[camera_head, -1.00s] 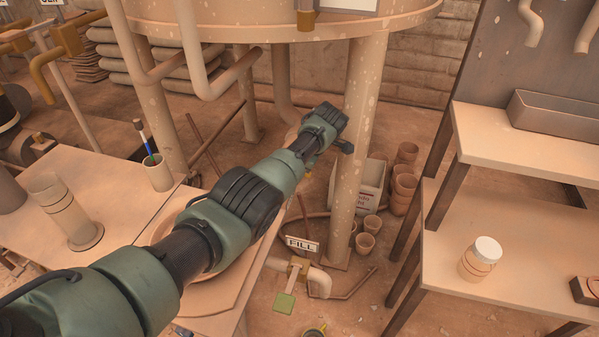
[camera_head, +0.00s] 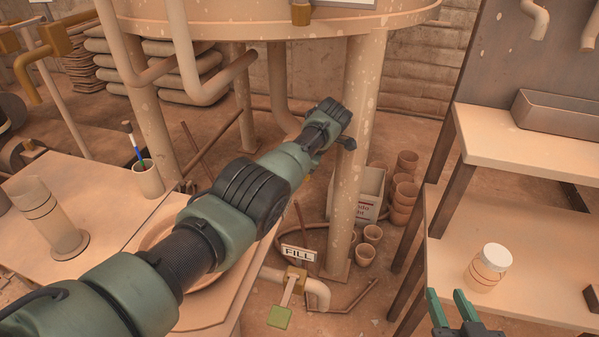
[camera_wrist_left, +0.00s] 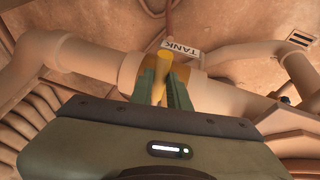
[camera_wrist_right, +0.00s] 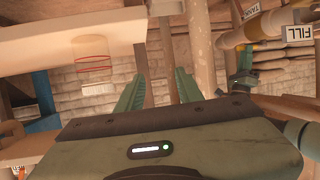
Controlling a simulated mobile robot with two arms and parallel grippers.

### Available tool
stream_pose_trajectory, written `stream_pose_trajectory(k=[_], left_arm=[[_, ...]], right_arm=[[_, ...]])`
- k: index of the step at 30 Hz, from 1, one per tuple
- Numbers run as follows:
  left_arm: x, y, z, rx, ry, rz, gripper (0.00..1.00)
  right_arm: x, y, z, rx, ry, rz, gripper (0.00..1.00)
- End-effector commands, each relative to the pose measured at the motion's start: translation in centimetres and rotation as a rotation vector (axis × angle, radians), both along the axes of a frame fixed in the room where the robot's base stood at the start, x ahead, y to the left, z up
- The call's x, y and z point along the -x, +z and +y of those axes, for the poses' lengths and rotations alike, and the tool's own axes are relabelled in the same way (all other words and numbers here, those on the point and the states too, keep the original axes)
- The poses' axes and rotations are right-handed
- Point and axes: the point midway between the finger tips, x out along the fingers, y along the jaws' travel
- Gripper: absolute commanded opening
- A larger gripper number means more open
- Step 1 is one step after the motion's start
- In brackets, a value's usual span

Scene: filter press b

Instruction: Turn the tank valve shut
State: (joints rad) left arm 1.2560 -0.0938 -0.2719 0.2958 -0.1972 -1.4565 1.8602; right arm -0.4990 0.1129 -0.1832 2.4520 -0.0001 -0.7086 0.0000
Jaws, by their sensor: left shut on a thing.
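The tank valve is seen in the left wrist view: a brass-coloured body on a beige pipe, with a yellow lever (camera_wrist_left: 159,66) and a white TANK label (camera_wrist_left: 181,48) beside it. My left gripper (camera_wrist_left: 164,82) is shut on the lever, one green finger on each side. In the head view my left arm hides the valve and the left fingertips. My right gripper (camera_head: 449,296) is open and empty at the lower right, in front of the shelf. In the right wrist view its fingers (camera_wrist_right: 157,80) are apart with nothing between them.
A lidded jar (camera_head: 488,268) stands on the right shelf (camera_head: 530,240). Clay pots (camera_head: 405,188) stand behind. A table (camera_head: 100,190) fills the left.

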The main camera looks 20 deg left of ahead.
Motion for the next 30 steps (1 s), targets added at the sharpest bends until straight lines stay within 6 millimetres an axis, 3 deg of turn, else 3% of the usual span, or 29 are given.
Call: stream_pose_trajectory(k=[9, 10, 12, 24, 30], left_arm=[[-0.2, 0.2, 0.3, -0.006, 0.003, -0.007, 0.00], [-0.2, 0.2, 0.3, -0.006, 0.003, -0.007, 0.20], [-0.2, 0.2, 0.3, -0.006, 0.003, -0.007, 0.39], [-0.1, 0.3, 0.0, -0.002, 0.001, -0.003, 0.39], [0.1, 1.2, -0.3, -0.002, 0.001, -0.002, 0.39]], right_arm=[[0.0, 0.0, 0.0, 0.000, 0.000, -0.002, 0.36], [0.0, 0.0, 0.0, 0.000, 0.000, -0.002, 0.36], [0.0, 0.0, 0.0, 0.000, 0.000, -0.002, 0.36], [0.0, 0.0, 0.0, 0.001, 0.000, 0.007, 0.36], [1.9, -2.7, -0.9, 0.040, -0.012, 0.170, 0.36]])
